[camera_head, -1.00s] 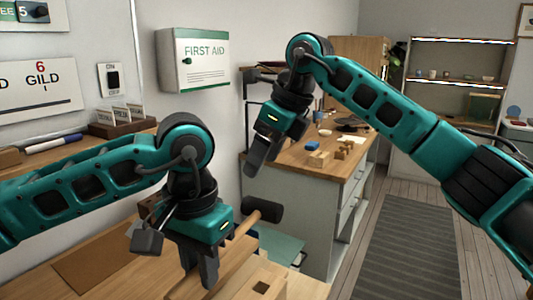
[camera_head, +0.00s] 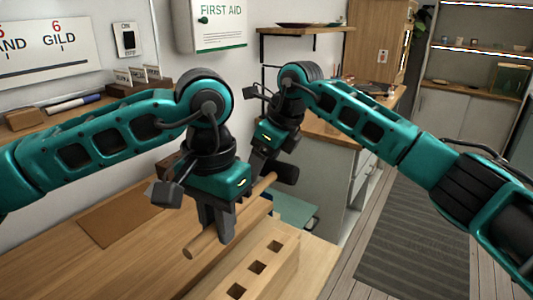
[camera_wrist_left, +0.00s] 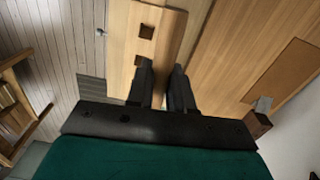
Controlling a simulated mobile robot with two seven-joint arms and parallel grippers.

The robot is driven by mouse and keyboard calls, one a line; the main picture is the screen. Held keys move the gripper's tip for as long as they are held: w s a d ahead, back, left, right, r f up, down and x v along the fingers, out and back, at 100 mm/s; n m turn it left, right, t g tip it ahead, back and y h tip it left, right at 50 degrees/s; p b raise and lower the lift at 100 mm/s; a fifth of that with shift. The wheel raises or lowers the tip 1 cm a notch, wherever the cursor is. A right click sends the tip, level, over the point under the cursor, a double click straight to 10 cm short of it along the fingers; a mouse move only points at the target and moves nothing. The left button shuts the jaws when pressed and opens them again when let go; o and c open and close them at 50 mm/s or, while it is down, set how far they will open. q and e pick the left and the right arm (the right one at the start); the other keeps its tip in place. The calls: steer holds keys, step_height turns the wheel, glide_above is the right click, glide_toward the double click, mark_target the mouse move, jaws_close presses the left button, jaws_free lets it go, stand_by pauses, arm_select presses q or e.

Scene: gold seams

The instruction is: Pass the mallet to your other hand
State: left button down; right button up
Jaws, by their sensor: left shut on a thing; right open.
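The mallet has a light wooden handle (camera_head: 203,241) and a dark cylindrical head (camera_head: 285,173). It is held slanting above the workbench, head toward the upper right in the head view. My left gripper (camera_head: 216,228) is shut on the handle, toward its near end. My right gripper (camera_head: 259,165) is open, close to the handle near the mallet head. I cannot tell whether the handle lies between its fingers.
A wooden block with square holes (camera_head: 257,268) lies on the workbench (camera_head: 140,262) below the mallet. A brown mat (camera_head: 120,220) lies left of it. A wall shelf (camera_head: 70,110) holds cards and markers. A grey cabinet (camera_head: 325,175) stands behind my right arm.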

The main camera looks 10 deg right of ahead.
steer(key=shift+c, duration=0.5)
arm_select(q)
steer(key=shift+w, duration=0.1)
arm_select(e)
steer(key=shift+s+a, duration=0.1)
steer(key=shift+a, duration=0.05)
steer(key=c, duration=1.2)
arm_select(q)
steer(key=c, duration=1.3)
jaws_free()
steer(key=shift+c, duration=0.2)
steer(key=o, duration=0.4)
steer(key=shift+r, duration=0.1)
